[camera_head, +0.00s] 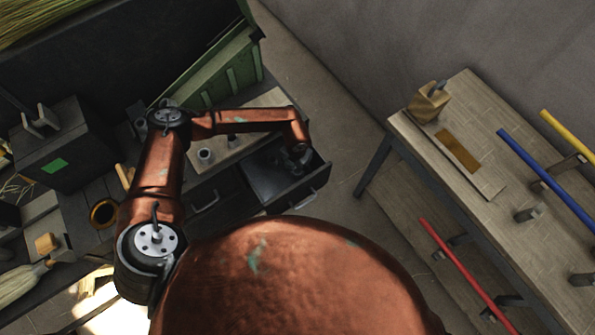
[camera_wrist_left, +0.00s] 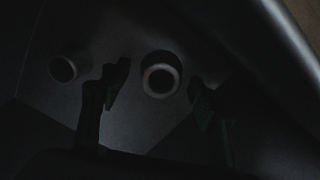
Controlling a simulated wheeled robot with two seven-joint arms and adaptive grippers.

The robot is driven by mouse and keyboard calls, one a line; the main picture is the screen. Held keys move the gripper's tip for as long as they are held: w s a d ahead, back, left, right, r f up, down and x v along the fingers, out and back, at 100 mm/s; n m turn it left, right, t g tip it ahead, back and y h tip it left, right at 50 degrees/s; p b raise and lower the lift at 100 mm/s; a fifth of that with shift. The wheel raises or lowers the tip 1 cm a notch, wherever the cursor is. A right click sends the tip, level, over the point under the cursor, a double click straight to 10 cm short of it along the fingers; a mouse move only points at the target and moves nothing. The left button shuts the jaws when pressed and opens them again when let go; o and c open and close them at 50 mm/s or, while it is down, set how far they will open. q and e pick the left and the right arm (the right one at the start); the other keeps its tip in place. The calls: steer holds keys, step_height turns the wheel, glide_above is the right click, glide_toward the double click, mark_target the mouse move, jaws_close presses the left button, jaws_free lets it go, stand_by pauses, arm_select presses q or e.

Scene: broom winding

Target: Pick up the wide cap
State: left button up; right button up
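In the left wrist view, two round, hollow caps sit on the dark floor of a drawer. The larger, probably the wide cap (camera_wrist_left: 161,75), shows a pale rim between my left gripper's fingers. A smaller cap (camera_wrist_left: 63,69) is to the left, outside the fingers. My left gripper (camera_wrist_left: 157,83) is open, with a finger on each side of the larger cap and visible gaps. In the head view my left gripper (camera_head: 298,156) reaches down into the open drawer (camera_head: 270,190); the caps cannot be made out there. My right gripper is not in view.
The drawer walls surround my left gripper closely. A small grey cylinder (camera_head: 206,156) stands on the bench above. A wooden table (camera_head: 470,190) with a wooden block (camera_head: 428,101) and coloured sticks (camera_head: 545,180) stands at the right, across open floor.

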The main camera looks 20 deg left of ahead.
arm_select(q)
steer(key=c, duration=0.7)
steer(key=shift+c, duration=0.2)
